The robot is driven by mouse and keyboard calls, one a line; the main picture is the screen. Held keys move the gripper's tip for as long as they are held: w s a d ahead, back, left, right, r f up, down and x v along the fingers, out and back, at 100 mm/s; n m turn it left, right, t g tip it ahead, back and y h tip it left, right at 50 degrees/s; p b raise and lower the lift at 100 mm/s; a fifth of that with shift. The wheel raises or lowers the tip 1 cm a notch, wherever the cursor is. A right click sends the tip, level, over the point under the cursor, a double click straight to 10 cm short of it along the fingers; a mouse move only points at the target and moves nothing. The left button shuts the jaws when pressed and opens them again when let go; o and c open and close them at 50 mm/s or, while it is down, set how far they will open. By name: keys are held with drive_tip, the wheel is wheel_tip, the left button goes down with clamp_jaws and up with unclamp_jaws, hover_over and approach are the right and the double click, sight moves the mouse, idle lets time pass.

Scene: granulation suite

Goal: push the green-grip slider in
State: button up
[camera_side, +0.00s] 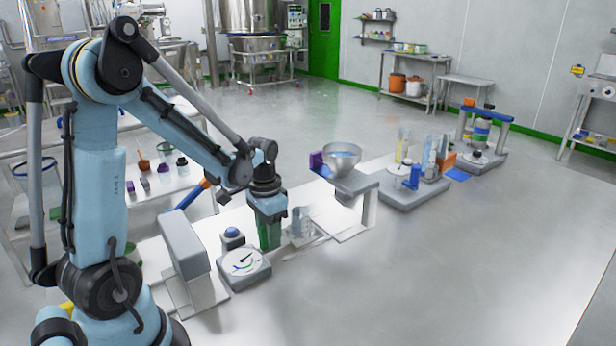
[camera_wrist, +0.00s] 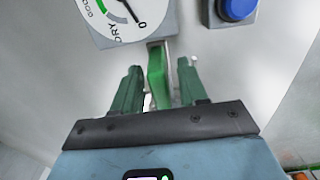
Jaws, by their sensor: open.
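The slider's green grip (camera_wrist: 157,76) is an upright green bar in the middle of the wrist view, at the end of a pale metal piece below the dial. My gripper (camera_wrist: 159,66) is open, with one dark green finger on each side of the grip. Gaps show between the fingers and the grip, and nothing is clamped. In the side view my gripper (camera_side: 269,238) points down at the bench beside the dial unit. There I cannot tell the slider's grip apart from my green fingers.
A dial (camera_side: 243,262) and a blue button (camera_side: 231,232) sit close to my gripper on the left. A grey upright housing (camera_side: 182,245) stands farther left. Clear blocks (camera_side: 301,222) and a metal bowl on a stand (camera_side: 341,160) stand to the right.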

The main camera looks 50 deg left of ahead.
drive_tip(key=shift+f, duration=0.25)
clamp_jaws()
drive_tip(key=w, duration=1.2)
drive_tip(key=shift+w, duration=0.3)
drive_tip(key=shift+c, duration=0.3)
unclamp_jaws()
drive_tip(key=shift+o, duration=0.3)
